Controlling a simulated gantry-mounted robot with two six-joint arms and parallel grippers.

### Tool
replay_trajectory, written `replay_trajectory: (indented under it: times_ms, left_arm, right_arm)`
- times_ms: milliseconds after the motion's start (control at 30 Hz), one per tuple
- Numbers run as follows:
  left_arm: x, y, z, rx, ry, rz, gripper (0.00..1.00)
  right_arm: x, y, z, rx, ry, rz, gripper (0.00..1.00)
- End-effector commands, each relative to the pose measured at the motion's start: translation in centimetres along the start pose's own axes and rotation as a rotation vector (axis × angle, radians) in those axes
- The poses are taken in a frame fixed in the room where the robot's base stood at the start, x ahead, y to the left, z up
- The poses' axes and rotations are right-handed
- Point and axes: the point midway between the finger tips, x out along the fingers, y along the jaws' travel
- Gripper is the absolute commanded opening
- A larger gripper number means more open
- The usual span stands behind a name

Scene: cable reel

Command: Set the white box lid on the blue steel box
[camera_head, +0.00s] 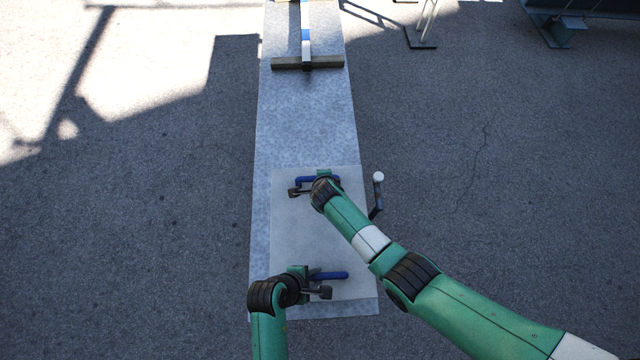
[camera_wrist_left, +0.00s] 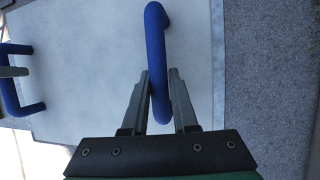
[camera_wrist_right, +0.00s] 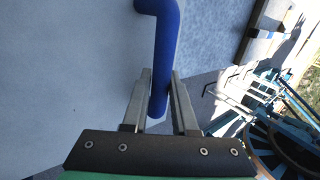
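The white box lid (camera_head: 300,235) is a flat pale plate with two blue handles, one near each end. It covers the near part of a long grey-blue surface; no separate blue steel box shows, and I cannot tell if one is hidden beneath. My left gripper (camera_head: 308,284) has its fingers closely around the near blue handle (camera_head: 332,275), also seen in the left wrist view (camera_wrist_left: 157,60). My right gripper (camera_head: 314,187) has its fingers closely around the far blue handle (camera_head: 305,180), also seen in the right wrist view (camera_wrist_right: 166,40). I cannot tell if the lid is raised.
A post with a white knob (camera_head: 378,178) stands just right of the lid. The grey-blue surface (camera_head: 305,120) runs bare beyond it to a wooden crossbar (camera_head: 290,63) with a pale upright bar.

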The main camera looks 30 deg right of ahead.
Motion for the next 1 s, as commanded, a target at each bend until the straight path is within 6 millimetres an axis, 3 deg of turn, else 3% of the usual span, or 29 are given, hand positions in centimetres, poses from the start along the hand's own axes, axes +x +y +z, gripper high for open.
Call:
replay_trajectory:
  times_ms: [33, 133, 167, 467, 800, 1000]
  left_arm:
    - [-0.1, 0.0, 0.1, 0.000, 0.000, -0.002, 0.35]
    - [-0.2, 0.0, 0.1, 0.000, 0.000, -0.001, 0.54]
    - [-0.2, 0.0, 0.1, 0.000, 0.000, -0.001, 0.55]
    - [-0.5, 0.1, 0.1, 0.000, 0.000, 0.002, 0.55]
    - [-6.1, 0.2, 0.0, 0.000, 0.001, 0.005, 0.55]
    - [-7.7, 0.0, 0.1, 0.000, 0.000, 0.001, 0.55]
  right_arm:
    - [-0.2, -0.2, 0.0, 0.001, 0.000, -0.001, 0.35]
    - [-0.2, -0.2, 0.0, 0.001, 0.000, -0.001, 0.53]
    - [-0.2, -0.2, 0.0, 0.001, 0.000, 0.000, 0.55]
    - [-0.2, -0.1, 0.0, 0.000, 0.000, 0.001, 0.55]
    - [-0.2, -0.1, 0.0, 0.000, 0.000, 0.001, 0.55]
    - [-0.2, -0.1, 0.0, 0.000, 0.000, 0.001, 0.55]
